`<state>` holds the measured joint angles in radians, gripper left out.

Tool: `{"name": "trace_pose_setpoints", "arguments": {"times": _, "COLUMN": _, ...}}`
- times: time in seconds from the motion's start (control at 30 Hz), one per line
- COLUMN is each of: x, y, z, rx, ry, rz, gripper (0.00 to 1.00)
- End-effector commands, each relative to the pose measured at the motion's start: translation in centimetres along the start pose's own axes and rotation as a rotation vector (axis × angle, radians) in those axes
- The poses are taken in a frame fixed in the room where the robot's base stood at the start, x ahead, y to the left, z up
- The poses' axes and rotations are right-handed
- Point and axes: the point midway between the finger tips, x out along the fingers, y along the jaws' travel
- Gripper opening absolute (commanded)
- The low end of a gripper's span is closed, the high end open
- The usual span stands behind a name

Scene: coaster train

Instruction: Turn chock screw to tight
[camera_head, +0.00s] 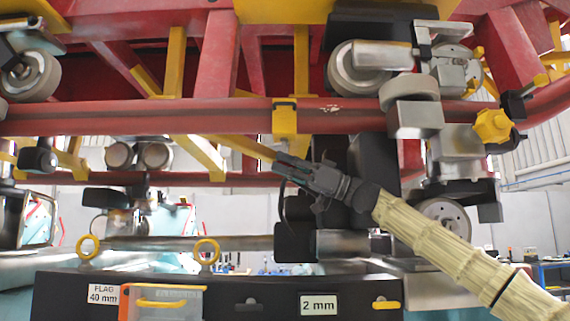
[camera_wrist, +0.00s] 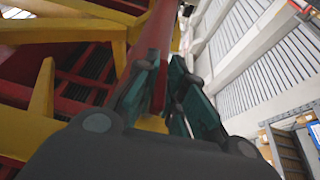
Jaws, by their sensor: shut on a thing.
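A yellow chock (camera_head: 285,118) is clamped around the lower red rail near the middle of the head view. My gripper (camera_head: 281,162) is just below it, reaching up from the lower right, its fingers closed under the chock. In the wrist view the two dark green fingers of my gripper (camera_wrist: 165,95) stand on either side of a small yellow part (camera_wrist: 152,124), with the red rail behind. My gripper is shut on the chock screw, which the fingers mostly hide. I cannot tell how far the screw is turned.
The long red rail (camera_head: 180,121) crosses above my gripper. Dark blocks (camera_head: 366,165) stand close at its right. A yellow hexagonal knob (camera_head: 492,126) sits at the far right. Below is a black bench front with a "2 mm" label (camera_head: 318,305) and a "FLAG 40 mm" label (camera_head: 103,294).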

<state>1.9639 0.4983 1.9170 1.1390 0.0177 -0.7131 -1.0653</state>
Motion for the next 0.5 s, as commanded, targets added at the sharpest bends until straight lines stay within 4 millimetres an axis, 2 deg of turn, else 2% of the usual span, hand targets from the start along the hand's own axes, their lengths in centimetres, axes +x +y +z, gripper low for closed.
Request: {"name": "trace_pose_setpoints", "arguments": {"times": 0.5, "x": -0.03, "y": 0.02, "z": -0.3, "rx": 0.023, "ry": 0.004, "rz": -0.056, "gripper": 0.0}}
